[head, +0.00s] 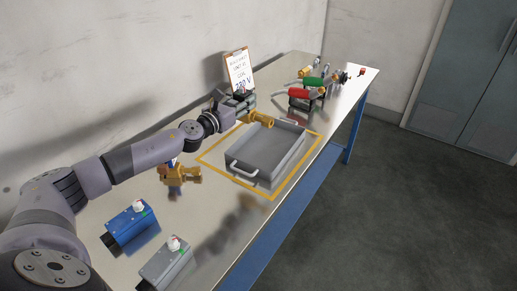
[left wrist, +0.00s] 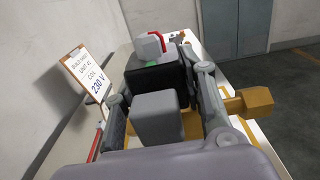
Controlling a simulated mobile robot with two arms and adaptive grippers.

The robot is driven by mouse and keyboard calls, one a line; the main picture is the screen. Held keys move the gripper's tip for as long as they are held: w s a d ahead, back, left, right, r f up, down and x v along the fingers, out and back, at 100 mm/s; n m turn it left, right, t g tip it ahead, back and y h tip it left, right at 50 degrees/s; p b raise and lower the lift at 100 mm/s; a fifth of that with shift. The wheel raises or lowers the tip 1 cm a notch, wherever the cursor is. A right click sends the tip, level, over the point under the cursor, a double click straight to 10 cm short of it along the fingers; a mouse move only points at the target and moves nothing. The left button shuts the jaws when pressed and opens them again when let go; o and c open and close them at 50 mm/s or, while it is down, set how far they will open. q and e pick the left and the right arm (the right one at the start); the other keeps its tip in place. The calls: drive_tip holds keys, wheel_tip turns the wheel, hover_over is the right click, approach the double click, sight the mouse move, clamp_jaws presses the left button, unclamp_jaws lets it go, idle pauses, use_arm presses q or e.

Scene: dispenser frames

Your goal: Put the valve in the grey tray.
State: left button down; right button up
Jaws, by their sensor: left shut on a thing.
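My left gripper (head: 236,103) is shut on a valve with a black block-shaped body and a brass fitting (head: 258,118). In the left wrist view the black body (left wrist: 157,80) sits between the two fingers, with a red, white and green top piece. The brass end (left wrist: 250,102) sticks out to the right past one finger. The grey tray (head: 244,169), with a light handle at its near end, stands inside a yellow outline on the table. In the head view the brass end overlaps the tray's far left corner; its height is unclear. My right gripper is not in view.
Another brass piece (head: 180,175) lies left of the tray. A blue box (head: 131,224) and a grey box (head: 166,262) stand at the near end. A 230 V sign (head: 239,69) stands behind the gripper. Red and green-handled parts (head: 303,93) lie farther along the table.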

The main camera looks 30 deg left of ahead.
use_arm(q)
wheel_tip(320, 180, down, 19)
drive_tip(key=b, duration=1.2)
drive_tip(key=shift+f, duration=0.1)
drive_tip(key=c, duration=1)
unclamp_jaws()
